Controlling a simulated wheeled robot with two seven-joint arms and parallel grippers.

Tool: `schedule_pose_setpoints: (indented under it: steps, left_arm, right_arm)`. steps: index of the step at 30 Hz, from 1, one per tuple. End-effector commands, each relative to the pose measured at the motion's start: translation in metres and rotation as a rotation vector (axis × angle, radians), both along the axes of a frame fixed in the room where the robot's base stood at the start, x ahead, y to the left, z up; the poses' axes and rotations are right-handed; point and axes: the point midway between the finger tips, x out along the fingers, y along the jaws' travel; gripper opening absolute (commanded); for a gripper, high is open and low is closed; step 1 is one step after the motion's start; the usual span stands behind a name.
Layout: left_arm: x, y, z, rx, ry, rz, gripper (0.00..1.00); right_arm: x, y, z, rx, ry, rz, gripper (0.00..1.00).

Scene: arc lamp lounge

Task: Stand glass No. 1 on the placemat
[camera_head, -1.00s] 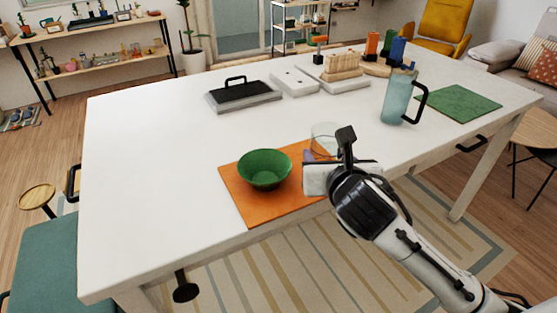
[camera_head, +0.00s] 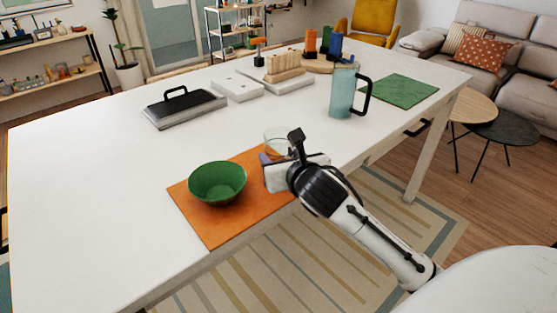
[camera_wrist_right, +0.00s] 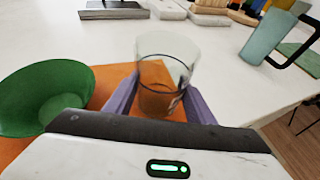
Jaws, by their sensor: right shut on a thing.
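A clear glass (camera_head: 277,139) is between the purple fingers of my right gripper (camera_head: 271,158), which is shut on it. In the right wrist view the glass (camera_wrist_right: 166,62) looks upright, and no number on it is legible. The orange placemat (camera_head: 213,231) lies at the table's near edge with a green bowl (camera_head: 217,181) on it. The glass is at the mat's far right corner. I cannot tell whether its base touches the mat or table. A green mat (camera_head: 399,90) lies at the far right. My left gripper is not in view.
A blue-tinted pitcher (camera_head: 342,95) with a black handle stands right of the glass. A grey tray with a black lid (camera_head: 183,105), a white box (camera_head: 237,89) and a wooden rack (camera_head: 285,67) stand farther back. The table's left side is clear.

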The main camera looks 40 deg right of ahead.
Motion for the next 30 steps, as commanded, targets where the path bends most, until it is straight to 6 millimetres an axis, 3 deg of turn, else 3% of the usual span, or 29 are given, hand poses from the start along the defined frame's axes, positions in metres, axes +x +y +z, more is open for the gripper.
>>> schedule_pose_setpoints:
  steps: [12, 13, 16, 27, 30]
  left_arm:
    - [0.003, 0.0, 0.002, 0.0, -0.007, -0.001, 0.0]
    - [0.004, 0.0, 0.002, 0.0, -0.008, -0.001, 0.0]
    - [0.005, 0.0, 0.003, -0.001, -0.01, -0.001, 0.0]
    - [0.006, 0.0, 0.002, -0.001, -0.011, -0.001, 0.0]
    - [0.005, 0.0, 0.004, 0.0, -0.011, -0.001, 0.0]
  right_arm:
    - [0.0, 0.0, -0.005, -0.003, -0.002, 0.001, 0.21]
    - [0.0, 0.0, -0.007, -0.002, 0.0, 0.001, 0.51]
    - [0.0, 0.0, -0.007, -0.001, -0.001, 0.0, 0.68]
    - [0.0, 0.001, -0.002, 0.002, -0.004, 0.001, 0.68]
    - [-0.011, 0.004, 0.002, -0.003, 0.0, 0.002, 0.68]
